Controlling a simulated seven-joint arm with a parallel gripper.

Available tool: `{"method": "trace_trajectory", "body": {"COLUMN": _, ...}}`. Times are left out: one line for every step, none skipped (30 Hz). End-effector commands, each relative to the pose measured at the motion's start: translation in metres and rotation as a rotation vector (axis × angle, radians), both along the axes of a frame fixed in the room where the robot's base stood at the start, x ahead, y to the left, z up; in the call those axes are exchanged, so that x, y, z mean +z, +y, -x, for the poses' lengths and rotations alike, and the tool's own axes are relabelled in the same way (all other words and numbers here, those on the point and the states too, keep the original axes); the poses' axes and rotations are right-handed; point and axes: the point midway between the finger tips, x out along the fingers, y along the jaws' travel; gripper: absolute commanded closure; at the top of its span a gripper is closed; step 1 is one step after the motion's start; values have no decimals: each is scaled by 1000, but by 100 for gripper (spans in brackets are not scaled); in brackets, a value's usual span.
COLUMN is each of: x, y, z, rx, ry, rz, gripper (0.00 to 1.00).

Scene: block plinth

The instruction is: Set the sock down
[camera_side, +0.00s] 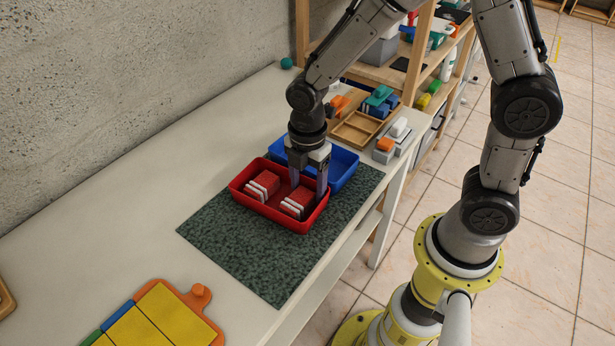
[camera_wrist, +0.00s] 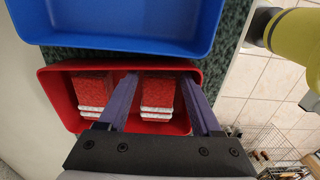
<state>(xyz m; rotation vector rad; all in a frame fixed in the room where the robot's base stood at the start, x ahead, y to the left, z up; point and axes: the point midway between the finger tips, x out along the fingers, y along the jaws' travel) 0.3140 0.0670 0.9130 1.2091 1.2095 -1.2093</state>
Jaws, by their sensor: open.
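Two folded red socks with white bands lie in a red tray (camera_side: 272,218). One sock (camera_side: 262,187) is in the left part of the tray and the other (camera_side: 297,204) in the right part. My gripper (camera_side: 308,194) is open and reaches down into the tray at the right sock. In the wrist view, the right sock (camera_wrist: 158,92) lies between my two purple fingers (camera_wrist: 157,82), with small gaps on both sides. The left sock (camera_wrist: 93,92) lies outside the left finger. The wrist view shows the red tray (camera_wrist: 58,98) around both.
A blue tray (camera_side: 344,168) stands directly behind the red one, looking empty where visible. Both are on a green speckled mat (camera_side: 250,255). A wooden tray (camera_side: 357,129) and coloured blocks are further back. A yellow board (camera_side: 160,315) lies at the front left.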

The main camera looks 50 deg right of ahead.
Motion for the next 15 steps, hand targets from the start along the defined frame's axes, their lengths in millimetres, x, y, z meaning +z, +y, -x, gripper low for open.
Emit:
{"method": "trace_trajectory", "body": {"x": 3, "y": 0, "z": 0, "rx": 0, "ry": -2, "rz": 0, "gripper": 34}}
{"method": "trace_trajectory", "body": {"x": 5, "y": 0, "z": 0, "rx": 0, "ry": -3, "rz": -1, "gripper": 34}}
{"method": "trace_trajectory", "body": {"x": 9, "y": 0, "z": -1, "rx": 0, "ry": -4, "rz": -1, "gripper": 34}}
{"method": "trace_trajectory", "body": {"x": 13, "y": 0, "z": -1, "rx": 0, "ry": -4, "rz": -1, "gripper": 34}}
{"method": "trace_trajectory", "body": {"x": 18, "y": 0, "z": -1, "rx": 0, "ry": -6, "rz": -1, "gripper": 34}}
{"method": "trace_trajectory", "body": {"x": 25, "y": 0, "z": -1, "rx": 0, "ry": -7, "rz": -1, "gripper": 34}}
{"method": "trace_trajectory", "body": {"x": 31, "y": 0, "z": -1, "rx": 0, "ry": -7, "rz": -2, "gripper": 34}}
{"method": "trace_trajectory", "body": {"x": 37, "y": 0, "z": -1, "rx": 0, "ry": -7, "rz": -2, "gripper": 34}}
{"method": "trace_trajectory", "body": {"x": 46, "y": 0, "z": -2, "rx": 0, "ry": -8, "rz": -2, "gripper": 34}}
{"method": "trace_trajectory", "body": {"x": 53, "y": 0, "z": -1, "rx": 0, "ry": -8, "rz": -2, "gripper": 34}}
{"method": "trace_trajectory", "body": {"x": 59, "y": 0, "z": -2, "rx": 0, "ry": -8, "rz": -2, "gripper": 34}}
{"method": "trace_trajectory", "body": {"x": 68, "y": 0, "z": -1, "rx": 0, "ry": -8, "rz": -2, "gripper": 34}}
{"method": "trace_trajectory", "body": {"x": 74, "y": 0, "z": -1, "rx": 0, "ry": -7, "rz": -2, "gripper": 34}}
{"method": "trace_trajectory", "body": {"x": 80, "y": 0, "z": -1, "rx": 0, "ry": -7, "rz": -1, "gripper": 34}}
{"method": "trace_trajectory", "body": {"x": 87, "y": 0, "z": -1, "rx": 0, "ry": -6, "rz": -1, "gripper": 34}}
